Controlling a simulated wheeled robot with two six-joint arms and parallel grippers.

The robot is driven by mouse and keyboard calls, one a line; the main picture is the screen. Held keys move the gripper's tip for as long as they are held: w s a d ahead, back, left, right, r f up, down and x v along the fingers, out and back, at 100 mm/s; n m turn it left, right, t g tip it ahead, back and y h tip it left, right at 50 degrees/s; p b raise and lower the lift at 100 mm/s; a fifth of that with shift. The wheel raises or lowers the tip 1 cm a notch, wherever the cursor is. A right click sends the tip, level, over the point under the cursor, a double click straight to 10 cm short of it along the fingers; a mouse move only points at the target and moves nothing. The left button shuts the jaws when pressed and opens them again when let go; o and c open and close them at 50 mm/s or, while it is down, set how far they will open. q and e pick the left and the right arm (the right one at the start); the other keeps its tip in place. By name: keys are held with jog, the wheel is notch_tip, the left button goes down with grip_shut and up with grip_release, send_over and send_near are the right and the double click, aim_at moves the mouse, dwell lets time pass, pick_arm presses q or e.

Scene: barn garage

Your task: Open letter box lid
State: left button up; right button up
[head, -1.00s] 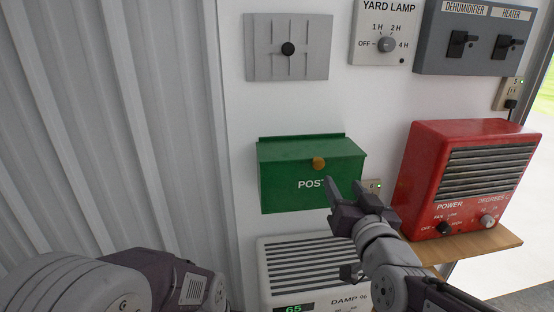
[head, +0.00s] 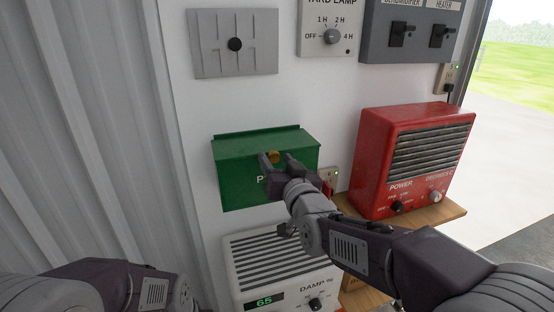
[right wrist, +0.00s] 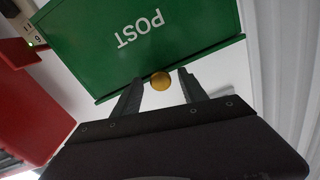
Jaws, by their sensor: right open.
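The green letter box (head: 235,185) hangs on the white wall, with its front partly hidden by my right gripper. Its lid (head: 240,148) is down, with a brass knob (head: 274,156) at the front edge. My right gripper (head: 276,161) is open in front of the box, its fingertips to either side of the knob. In the right wrist view the box (right wrist: 180,45) appears upside down, and the knob (right wrist: 161,81) lies between the two open fingers (right wrist: 159,86). I cannot tell whether a finger touches it. My left arm shows at lower left, its gripper out of view.
A white dehumidifier (head: 275,262) stands below the box. A red heater (head: 375,165) sits on a wooden shelf (head: 435,214) to the right. A grey gate plate (head: 210,55) and switch panels (head: 410,22) are above. Corrugated wall (head: 80,120) is at left.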

jog(key=shift+a, duration=0.1)
jog(key=shift+c, duration=0.5)
grip_shut()
dwell(0.8)
